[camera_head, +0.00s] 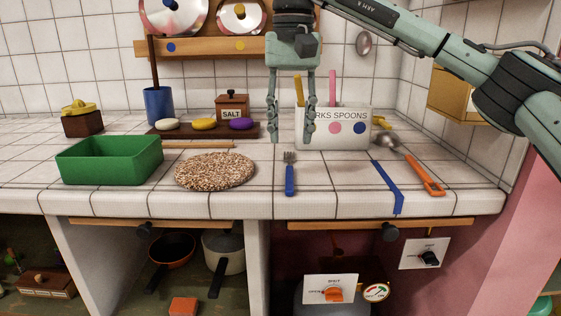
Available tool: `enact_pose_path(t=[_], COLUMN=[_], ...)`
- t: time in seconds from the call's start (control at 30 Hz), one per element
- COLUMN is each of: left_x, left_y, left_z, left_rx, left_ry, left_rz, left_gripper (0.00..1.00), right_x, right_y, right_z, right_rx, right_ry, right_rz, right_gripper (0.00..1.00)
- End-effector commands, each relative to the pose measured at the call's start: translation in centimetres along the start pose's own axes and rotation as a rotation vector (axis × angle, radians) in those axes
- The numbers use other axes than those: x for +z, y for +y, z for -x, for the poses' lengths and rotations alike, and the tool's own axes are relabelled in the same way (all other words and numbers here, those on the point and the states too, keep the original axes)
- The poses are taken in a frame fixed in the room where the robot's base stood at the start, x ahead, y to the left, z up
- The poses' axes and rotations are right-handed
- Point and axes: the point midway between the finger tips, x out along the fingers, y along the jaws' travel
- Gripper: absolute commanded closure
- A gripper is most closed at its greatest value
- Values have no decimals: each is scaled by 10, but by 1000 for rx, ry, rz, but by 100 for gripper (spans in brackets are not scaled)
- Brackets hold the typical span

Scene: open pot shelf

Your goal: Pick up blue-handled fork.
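The blue-handled fork (290,176) lies on the white tiled counter, near its front edge at the middle. Its metal tines point away from me and its blue handle points toward the front. My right gripper (291,138) hangs down from above, with its two fingers spread apart and nothing between them. It appears above and behind the fork's tines, in front of the white utensil box. It is apart from the fork. My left gripper does not show.
A white utensil box (343,139) stands behind, a cork mat (214,171) and green bin (110,160) to the left. A ladle with an orange handle (425,175) and a blue tape strip (387,185) are on the right. Bare tiles surround the fork.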

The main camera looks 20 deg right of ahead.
Motion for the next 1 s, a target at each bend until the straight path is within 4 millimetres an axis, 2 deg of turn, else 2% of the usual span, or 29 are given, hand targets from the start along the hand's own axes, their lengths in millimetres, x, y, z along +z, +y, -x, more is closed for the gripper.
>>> enact_pose_path(t=[0.27,0.6,0.9,1.0], left_x=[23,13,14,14], left_y=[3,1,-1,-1], left_z=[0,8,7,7], left_rx=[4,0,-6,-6], left_ry=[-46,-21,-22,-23], left_rz=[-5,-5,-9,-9], left_gripper=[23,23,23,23], right_x=[1,6,6,6], right_y=[3,-1,-2,-2], right_z=[-27,-72,-76,-76], right_rx=[11,9,7,7], right_ry=[0,-1,1,1], right_rz=[0,0,0,0], right_gripper=[63,63,63,75])
